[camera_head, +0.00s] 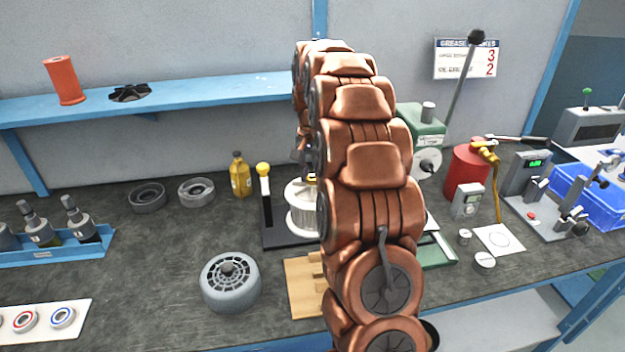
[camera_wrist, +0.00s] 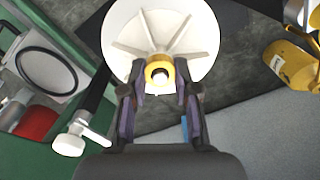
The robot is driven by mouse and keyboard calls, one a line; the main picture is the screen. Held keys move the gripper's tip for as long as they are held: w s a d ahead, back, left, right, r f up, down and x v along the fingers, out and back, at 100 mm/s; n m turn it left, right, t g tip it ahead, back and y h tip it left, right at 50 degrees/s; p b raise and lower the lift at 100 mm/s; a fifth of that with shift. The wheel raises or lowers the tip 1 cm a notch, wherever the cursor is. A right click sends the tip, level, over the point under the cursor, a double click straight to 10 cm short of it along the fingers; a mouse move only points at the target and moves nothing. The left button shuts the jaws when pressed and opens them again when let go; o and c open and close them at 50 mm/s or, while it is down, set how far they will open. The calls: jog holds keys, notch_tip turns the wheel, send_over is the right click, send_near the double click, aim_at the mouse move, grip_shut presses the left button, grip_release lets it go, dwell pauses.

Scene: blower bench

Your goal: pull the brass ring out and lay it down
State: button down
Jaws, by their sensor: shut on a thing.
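The brass ring (camera_wrist: 160,72) is at the centre of the white ribbed housing (camera_wrist: 125,25) in the wrist view. My gripper (camera_wrist: 160,80) is shut on the ring, one finger on each side. How far the ring sits inside the housing cannot be told. In the head view the white housing (camera_head: 300,212) stands upright on a black base (camera_head: 275,237), partly behind my arm. Only a small bit of brass (camera_head: 312,177) shows above it there, and my gripper is mostly hidden behind my arm.
A yellow-knobbed post (camera_head: 265,190) and a yellow bottle (camera_head: 240,176) stand left of the housing. A green press (camera_head: 422,125) is close on the right. Bare bench (camera_head: 150,250) is on the left.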

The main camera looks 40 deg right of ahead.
jog(key=shift+r, duration=0.75)
dwell(0.4)
jog(key=shift+r+p, duration=0.7)
jog(key=shift+r, duration=1.45)
